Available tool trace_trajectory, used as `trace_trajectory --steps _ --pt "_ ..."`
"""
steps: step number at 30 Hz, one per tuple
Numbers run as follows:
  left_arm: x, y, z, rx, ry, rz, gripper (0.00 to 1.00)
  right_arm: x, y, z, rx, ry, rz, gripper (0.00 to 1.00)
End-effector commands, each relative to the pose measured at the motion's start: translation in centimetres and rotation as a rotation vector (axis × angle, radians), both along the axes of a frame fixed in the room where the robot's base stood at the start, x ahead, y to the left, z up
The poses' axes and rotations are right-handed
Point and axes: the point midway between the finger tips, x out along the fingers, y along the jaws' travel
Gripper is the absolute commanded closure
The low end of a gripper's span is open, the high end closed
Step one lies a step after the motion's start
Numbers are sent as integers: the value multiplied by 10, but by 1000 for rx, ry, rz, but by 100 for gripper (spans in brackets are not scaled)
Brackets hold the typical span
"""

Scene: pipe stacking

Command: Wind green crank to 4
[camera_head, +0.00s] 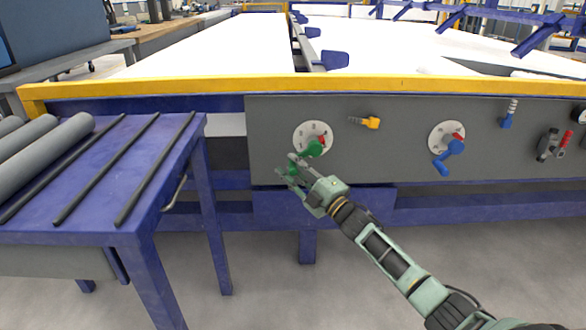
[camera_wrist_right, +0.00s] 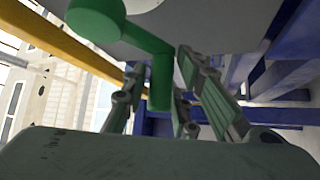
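The green crank (camera_head: 313,149) is mounted on a white numbered dial (camera_head: 302,133) on the grey panel. Its arm points down and left from the hub; a red mark shows at the dial's right. The dial numbers are too small to read. My right gripper (camera_head: 291,168) is at the crank's handle, just below and left of the dial. In the right wrist view the green handle (camera_wrist_right: 160,80) stands between the two fingers (camera_wrist_right: 163,85), with small gaps visible beside it, so the gripper looks open around it. My left gripper is not in view.
A blue crank (camera_head: 447,158) on another dial, a yellow handle (camera_head: 371,122), a blue handle (camera_head: 506,121) and a red-handled valve (camera_head: 555,144) sit to the right. A blue table (camera_head: 95,190) with grey pipes (camera_head: 45,150) stands at the left. A yellow rail (camera_head: 330,85) runs above the panel.

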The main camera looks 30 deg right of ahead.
Motion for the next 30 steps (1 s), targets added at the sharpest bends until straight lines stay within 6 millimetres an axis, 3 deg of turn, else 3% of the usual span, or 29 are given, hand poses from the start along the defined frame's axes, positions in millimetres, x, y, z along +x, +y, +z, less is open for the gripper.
trace_trajectory --steps 3,16,30 --pt "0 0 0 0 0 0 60 0 0 1 1 -2 0 63" --pt "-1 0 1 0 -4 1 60 -8 -1 -5 4 5 2 63" --pt "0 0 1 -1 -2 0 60 -90 -17 -30 3 5 0 63"
